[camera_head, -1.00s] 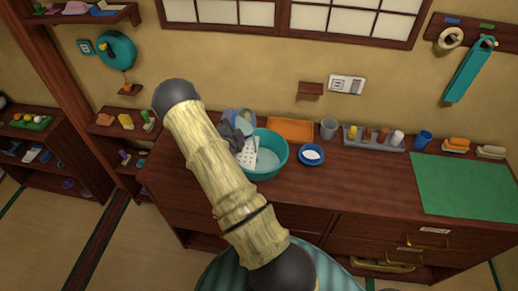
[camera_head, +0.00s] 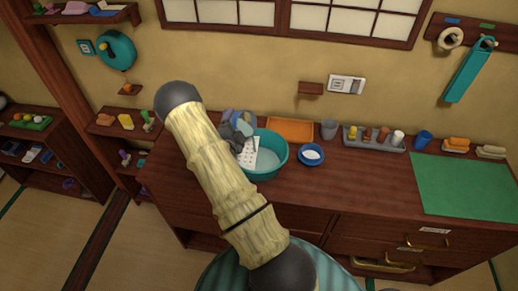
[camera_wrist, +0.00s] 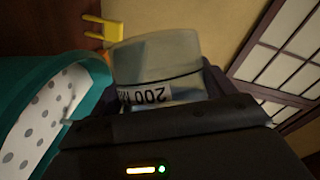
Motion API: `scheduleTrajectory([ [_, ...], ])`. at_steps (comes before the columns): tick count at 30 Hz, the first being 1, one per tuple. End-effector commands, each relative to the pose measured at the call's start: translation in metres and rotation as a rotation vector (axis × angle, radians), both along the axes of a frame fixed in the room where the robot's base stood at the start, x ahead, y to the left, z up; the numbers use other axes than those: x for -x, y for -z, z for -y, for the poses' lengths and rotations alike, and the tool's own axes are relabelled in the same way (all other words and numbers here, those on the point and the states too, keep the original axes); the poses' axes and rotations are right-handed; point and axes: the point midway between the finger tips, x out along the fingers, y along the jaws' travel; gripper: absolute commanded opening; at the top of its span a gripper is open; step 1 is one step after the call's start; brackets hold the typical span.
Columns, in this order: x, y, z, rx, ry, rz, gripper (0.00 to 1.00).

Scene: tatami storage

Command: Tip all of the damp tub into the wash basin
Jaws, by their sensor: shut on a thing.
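The damp tub, a pale translucent container with a "200" label (camera_wrist: 160,70), is held in my gripper (camera_wrist: 165,88) in the wrist view. The label reads upside down there. In the head view, my dark gripper (camera_head: 239,130) is partly hidden behind my arm, with the bluish tub (camera_head: 228,116) beside it, above the basin's left rear rim. The tub seems tilted; its contents cannot be seen. The wash basin (camera_head: 280,165) is a round teal bowl on the counter. Its rim (camera_wrist: 98,72) fills the left of the wrist view. A white dotted piece (camera_head: 247,153) shows inside it.
An orange tray (camera_head: 290,130) lies behind the basin. A small blue dish (camera_head: 311,155) and a grey cup (camera_head: 328,129) stand to its right. A rack of bottles (camera_head: 374,138) is further right. A green mat (camera_head: 465,187) lies bare at the right end.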

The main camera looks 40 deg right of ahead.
Motion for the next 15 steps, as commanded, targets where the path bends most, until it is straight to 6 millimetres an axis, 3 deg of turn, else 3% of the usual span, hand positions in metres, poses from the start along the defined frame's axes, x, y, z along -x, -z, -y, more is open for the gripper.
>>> scheduleTrajectory([
  [15, 0.0013, 0.0020, 0.0005, -0.013, 0.001, 0.051, 0.50],
])
